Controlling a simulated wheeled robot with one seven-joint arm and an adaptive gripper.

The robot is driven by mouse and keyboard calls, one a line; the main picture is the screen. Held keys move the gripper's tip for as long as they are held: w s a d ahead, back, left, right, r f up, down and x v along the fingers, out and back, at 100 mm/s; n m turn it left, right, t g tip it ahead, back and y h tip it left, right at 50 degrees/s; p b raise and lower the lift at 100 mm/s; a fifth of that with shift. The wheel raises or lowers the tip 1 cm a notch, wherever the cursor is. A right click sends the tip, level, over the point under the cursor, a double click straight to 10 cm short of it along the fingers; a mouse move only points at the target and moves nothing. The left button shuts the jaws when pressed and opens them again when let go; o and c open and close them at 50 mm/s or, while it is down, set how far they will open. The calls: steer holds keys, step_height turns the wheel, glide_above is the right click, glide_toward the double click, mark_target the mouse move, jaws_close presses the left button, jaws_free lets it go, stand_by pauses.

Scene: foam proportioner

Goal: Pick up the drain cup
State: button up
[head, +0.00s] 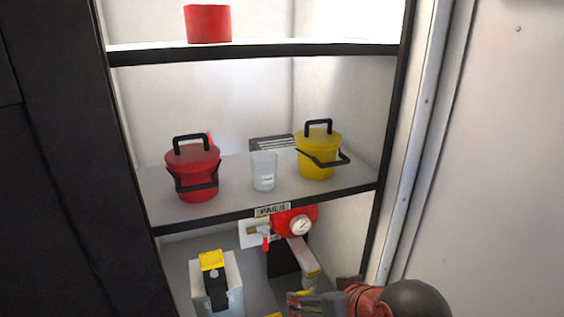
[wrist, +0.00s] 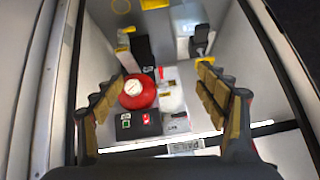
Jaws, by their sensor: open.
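A clear, empty-looking cup (head: 264,172) with a small white label stands upright on the middle shelf, between a red pail and a yellow pail. It looks like the drain cup. My gripper (head: 303,301) is low at the bottom of the head view, below and in front of that shelf and apart from the cup. In the wrist view my gripper (wrist: 160,97) has its two tan-padded fingers spread wide with nothing held. The wrist view faces the lower compartment, and I cannot make out the cup there.
The red pail (head: 194,170) and yellow pail (head: 318,155) flank the cup closely. The middle shelf edge (head: 210,219) carries a PAILS label. Below are a red unit with a gauge (head: 295,222) and a yellow-topped box (head: 216,278). The cabinet's right post (head: 412,150) is near my arm.

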steer(key=w+a+r+t+y+p, duration=0.1)
steer(key=w+a+r+t+p, duration=0.1)
steer(key=w+a+r+p, duration=0.4)
steer(key=w+a+r+t+p, duration=0.2)
steer(key=w+r+p, duration=0.3)
steer(key=w+r, duration=0.25)
steer(key=m+t+h+p, duration=0.25)
steer(key=h+p, duration=0.35)
steer(key=p, duration=0.7)
glide_toward(265, 155)
steer(key=shift+m, duration=0.35)
steer(key=x, duration=0.7)
steer(key=shift+s+f, duration=0.1)
steer(key=shift+s, duration=0.1)
steer(key=c, duration=0.3)
steer(key=c, duration=1)
steer(key=shift+o, duration=0.2)
